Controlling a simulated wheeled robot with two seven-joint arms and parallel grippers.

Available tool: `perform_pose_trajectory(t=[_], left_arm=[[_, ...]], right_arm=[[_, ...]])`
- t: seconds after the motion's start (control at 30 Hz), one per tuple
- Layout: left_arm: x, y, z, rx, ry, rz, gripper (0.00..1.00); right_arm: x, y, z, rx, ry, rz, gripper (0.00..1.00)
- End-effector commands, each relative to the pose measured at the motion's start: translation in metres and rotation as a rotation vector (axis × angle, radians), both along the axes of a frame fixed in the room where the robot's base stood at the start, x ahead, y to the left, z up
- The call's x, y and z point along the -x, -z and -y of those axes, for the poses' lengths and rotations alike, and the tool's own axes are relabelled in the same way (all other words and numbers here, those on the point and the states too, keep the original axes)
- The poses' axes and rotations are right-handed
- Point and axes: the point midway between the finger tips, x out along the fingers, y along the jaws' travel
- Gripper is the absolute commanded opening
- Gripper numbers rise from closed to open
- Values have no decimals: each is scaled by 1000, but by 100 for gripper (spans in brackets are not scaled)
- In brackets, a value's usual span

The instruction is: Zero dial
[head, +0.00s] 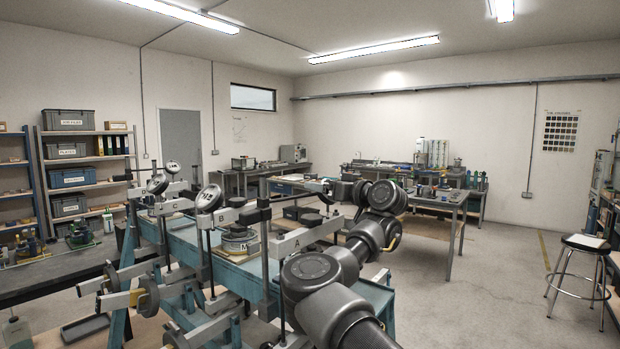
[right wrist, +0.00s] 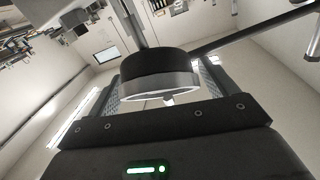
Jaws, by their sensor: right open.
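A round dial (right wrist: 160,72) with a black body and a silver rim fills the middle of the right wrist view. My right gripper (right wrist: 158,88) is open, with one finger on each side of this dial; whether they touch it I cannot tell. In the head view my right arm reaches over frame A (head: 308,236), with its gripper near the top of that frame's post. Other frames carry round dials: one by frame B (head: 210,197), and two farther back (head: 157,184) (head: 173,167). Their readings are too small to make out. My left gripper is not in view.
The lever frames stand on a blue bench (head: 180,238), with posts, beams and round weights (head: 146,297) crowding its left side. A weight marked M (head: 238,240) sits behind frame A. Shelves (head: 90,165) stand at left. The floor at right is clear up to a stool (head: 580,245).

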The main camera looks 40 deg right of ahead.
Motion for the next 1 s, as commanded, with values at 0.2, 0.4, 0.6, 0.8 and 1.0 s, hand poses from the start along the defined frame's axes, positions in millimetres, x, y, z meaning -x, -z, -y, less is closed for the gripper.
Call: perform_pose_trajectory(t=[0.2, 0.4, 0.6, 0.8, 1.0], left_arm=[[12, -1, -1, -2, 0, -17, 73], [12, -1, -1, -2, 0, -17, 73], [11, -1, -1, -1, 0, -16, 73], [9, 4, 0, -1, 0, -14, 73], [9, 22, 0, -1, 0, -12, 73]], right_arm=[[0, 1, 1, 0, 3, 0, 85], [-1, 1, 0, 0, 1, 0, 73], [-1, 1, 0, -1, 0, -1, 47], [-1, 4, 0, -11, 10, -7, 40], [-1, 7, 3, -73, 79, -29, 40]])
